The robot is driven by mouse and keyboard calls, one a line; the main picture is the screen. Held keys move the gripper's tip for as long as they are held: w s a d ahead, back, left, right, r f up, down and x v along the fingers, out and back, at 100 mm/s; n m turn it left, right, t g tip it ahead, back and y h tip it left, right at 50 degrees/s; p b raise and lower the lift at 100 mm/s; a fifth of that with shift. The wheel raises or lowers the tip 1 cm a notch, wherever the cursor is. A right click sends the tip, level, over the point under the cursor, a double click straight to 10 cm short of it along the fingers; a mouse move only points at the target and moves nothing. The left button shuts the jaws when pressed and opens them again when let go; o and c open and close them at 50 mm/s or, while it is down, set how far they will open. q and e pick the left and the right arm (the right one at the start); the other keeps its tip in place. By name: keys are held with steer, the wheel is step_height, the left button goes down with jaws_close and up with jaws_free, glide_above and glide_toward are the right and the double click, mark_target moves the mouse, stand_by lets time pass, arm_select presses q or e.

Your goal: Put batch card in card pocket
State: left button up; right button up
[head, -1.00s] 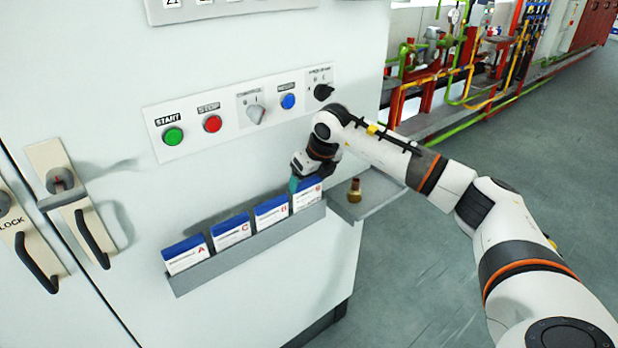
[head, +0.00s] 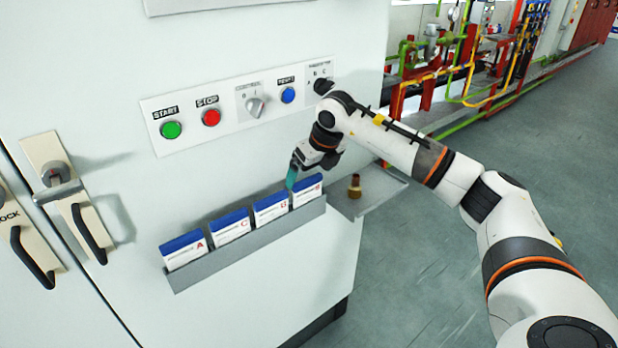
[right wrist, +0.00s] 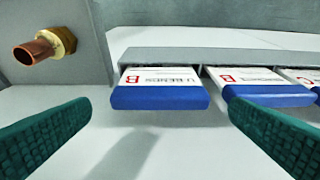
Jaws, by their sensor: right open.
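Several white batch cards with blue top edges stand in a row in the grey card pocket (head: 250,247) on the cabinet front. The rightmost card (head: 308,192) is in the pocket's right end, beside another lettered card (head: 271,210). My right gripper (head: 293,178) is just above the rightmost card, its teal fingers open. In the right wrist view the fingers are spread on either side of that card (right wrist: 160,97), apart from it, and a red letter shows on its face. Its lower part is hidden in the pocket. My left gripper is not in view.
A small grey shelf (head: 385,196) with a brass fitting (head: 354,186) juts out right of the pocket. A button panel (head: 235,105) is above, and door handles (head: 88,232) are at left. Open floor lies to the right.

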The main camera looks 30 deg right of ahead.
steer(key=b+v, duration=0.1)
steer(key=v, duration=0.8)
steer(key=shift+r, duration=0.2)
